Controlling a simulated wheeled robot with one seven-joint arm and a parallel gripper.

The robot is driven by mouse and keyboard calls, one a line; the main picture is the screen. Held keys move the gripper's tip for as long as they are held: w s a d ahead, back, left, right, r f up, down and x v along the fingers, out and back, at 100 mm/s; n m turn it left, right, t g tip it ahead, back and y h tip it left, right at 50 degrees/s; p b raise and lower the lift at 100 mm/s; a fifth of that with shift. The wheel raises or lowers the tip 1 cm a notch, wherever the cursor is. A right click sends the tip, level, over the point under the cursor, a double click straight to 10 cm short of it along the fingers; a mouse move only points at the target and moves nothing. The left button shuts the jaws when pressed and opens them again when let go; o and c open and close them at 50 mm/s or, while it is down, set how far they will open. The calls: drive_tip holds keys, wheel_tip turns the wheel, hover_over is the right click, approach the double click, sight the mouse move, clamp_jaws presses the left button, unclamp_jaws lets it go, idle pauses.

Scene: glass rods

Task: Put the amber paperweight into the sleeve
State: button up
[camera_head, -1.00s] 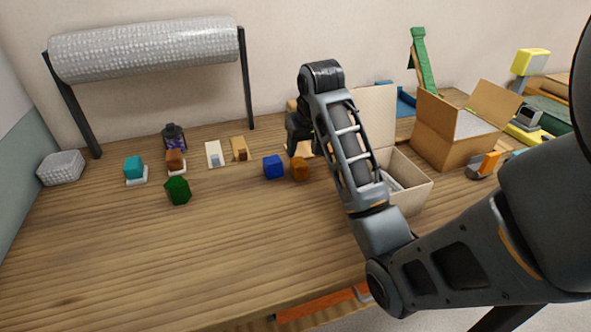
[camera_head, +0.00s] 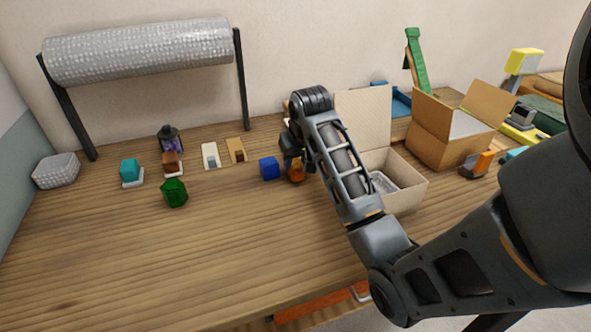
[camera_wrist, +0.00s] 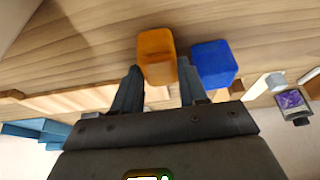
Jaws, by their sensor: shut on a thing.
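The amber paperweight (camera_head: 296,175) is a small orange-brown block on the wooden table, directly right of a blue block (camera_head: 269,168). In the wrist view the amber paperweight (camera_wrist: 157,50) sits between the two fingers of my gripper (camera_wrist: 158,70), which is shut on it. The blue block (camera_wrist: 213,62) is close beside the right finger there. In the head view my gripper (camera_head: 292,162) is at the paperweight from above and behind, and my arm partly hides it. I cannot tell for sure which thing is the sleeve.
An open cream box (camera_head: 402,198) stands right of my arm, with a brown carton (camera_head: 440,145) behind it. A green block (camera_head: 174,193), a teal block (camera_head: 130,169) and a dark lantern (camera_head: 170,139) stand left. A bubble-wrap roll (camera_head: 140,53) hangs behind. The front-left table is clear.

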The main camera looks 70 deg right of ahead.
drive_tip(key=c, duration=0.4)
clamp_jaws()
drive_tip(key=shift+r, duration=0.15)
